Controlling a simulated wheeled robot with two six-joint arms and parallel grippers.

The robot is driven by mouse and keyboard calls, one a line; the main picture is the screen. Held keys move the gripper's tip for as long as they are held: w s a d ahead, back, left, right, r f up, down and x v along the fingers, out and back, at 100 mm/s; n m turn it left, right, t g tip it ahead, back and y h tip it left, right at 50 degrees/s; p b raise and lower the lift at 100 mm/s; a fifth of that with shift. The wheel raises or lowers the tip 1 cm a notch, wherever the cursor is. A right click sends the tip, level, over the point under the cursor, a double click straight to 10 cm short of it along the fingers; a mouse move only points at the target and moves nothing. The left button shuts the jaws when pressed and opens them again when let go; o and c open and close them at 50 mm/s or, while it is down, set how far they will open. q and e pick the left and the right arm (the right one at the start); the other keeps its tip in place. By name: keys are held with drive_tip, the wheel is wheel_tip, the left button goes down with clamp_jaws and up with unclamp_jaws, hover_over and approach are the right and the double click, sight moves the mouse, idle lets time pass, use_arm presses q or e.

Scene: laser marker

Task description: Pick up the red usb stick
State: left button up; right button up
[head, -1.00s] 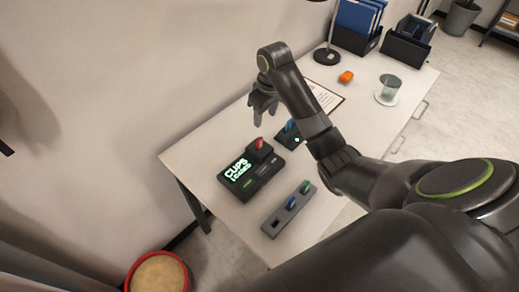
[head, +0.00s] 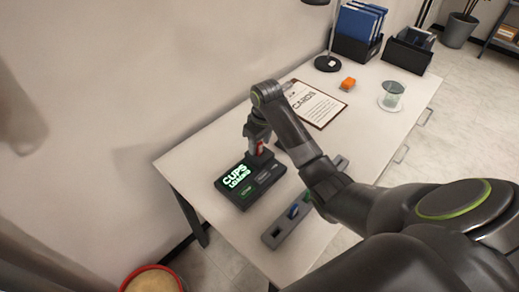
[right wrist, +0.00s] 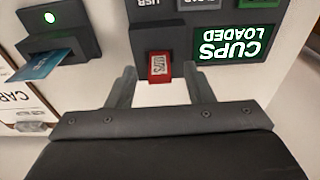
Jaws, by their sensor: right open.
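The red usb stick (head: 259,147) sticks up from the dark console (head: 232,195), whose green display reads "CUPS LOADED". In the right wrist view the stick (right wrist: 159,67) sits in the console's slot, with a white label on its end. My right gripper (head: 257,138) is open over the stick. In the right wrist view its fingertips (right wrist: 160,72) lie on either side of the stick, with a gap on each side. I cannot tell how deep the stick lies between them. My left gripper is not in view.
A grey rack (head: 271,238) with blue and green sticks lies partly under my right arm. A card reader (right wrist: 80,45) holds a blue card beside the console. A clipboard (head: 316,104), an orange object (head: 348,84), a glass (head: 391,95) and a lamp stand farther back.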

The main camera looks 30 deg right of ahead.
sight(260, 143)
drive_tip(key=shift+f, duration=0.5)
clamp_jaws()
wheel_tip(260, 143, up, 5)
drive_tip(key=shift+w, duration=0.15)
wheel_tip(260, 143, up, 4)
drive_tip(key=shift+r+p, duration=0.2)
drive_tip(key=shift+p, duration=1.05)
drive_tip(key=shift+r+p, duration=0.4)
